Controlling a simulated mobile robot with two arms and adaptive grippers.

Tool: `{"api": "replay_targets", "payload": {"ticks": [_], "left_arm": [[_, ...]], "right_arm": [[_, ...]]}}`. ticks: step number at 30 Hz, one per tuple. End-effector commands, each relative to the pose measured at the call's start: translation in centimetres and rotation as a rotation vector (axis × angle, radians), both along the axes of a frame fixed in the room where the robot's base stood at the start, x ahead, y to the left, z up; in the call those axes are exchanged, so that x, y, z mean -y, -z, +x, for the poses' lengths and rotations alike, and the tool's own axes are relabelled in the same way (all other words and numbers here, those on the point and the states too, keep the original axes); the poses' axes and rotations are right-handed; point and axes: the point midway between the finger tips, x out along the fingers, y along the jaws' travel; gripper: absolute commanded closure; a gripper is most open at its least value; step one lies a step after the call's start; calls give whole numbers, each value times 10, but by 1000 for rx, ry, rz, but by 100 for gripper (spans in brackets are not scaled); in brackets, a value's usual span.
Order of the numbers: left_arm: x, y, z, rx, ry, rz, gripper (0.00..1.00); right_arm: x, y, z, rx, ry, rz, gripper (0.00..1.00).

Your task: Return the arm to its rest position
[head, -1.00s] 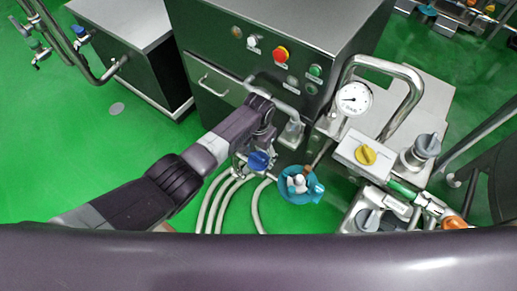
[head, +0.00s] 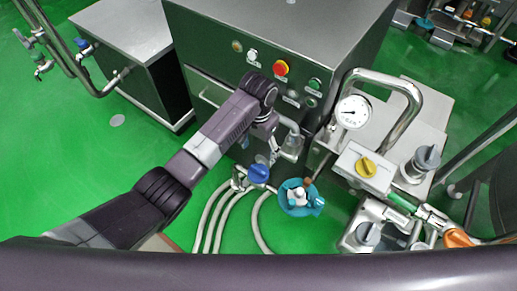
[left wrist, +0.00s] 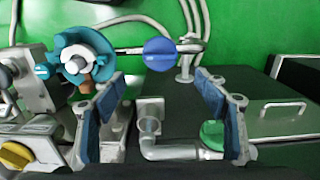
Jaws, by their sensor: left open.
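My left arm comes in from the left in the head view and reaches over the front of the steel cabinet (head: 285,35). My left gripper (head: 270,122) hangs below the wrist, partly hidden by the arm. In the left wrist view its two blue-padded fingers (left wrist: 160,115) are spread apart with nothing held between them. A metal pipe elbow (left wrist: 150,130) and a green button (left wrist: 212,134) show beyond the gap between the fingers. My right gripper is not in view.
A blue-handled valve (head: 258,173) and a teal round fitting (head: 298,198) sit below the gripper, with pale hoses (head: 215,215) beside them. A pressure gauge (head: 352,112) and a yellow knob (head: 366,168) stand to the right. Green floor (head: 60,150) is open at left.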

Motion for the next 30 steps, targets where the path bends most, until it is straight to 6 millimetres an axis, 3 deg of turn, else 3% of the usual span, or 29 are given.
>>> {"api": "replay_targets", "payload": {"ticks": [13, 17, 20, 23, 26, 30], "left_arm": [[0, 1, 0, 0, -1, 0, 33], [-4, 20, -5, -7, -21, -12, 33], [-13, 64, -16, -14, -68, -40, 33], [-28, 125, -36, -12, -135, -73, 33], [-49, 185, -65, -4, -199, -93, 33], [-85, 263, -123, 9, -277, -98, 33]], "right_arm": [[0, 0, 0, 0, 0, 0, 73], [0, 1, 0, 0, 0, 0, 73], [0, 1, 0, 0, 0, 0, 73], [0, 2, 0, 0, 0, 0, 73], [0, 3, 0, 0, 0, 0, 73], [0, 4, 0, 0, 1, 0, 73]]}}
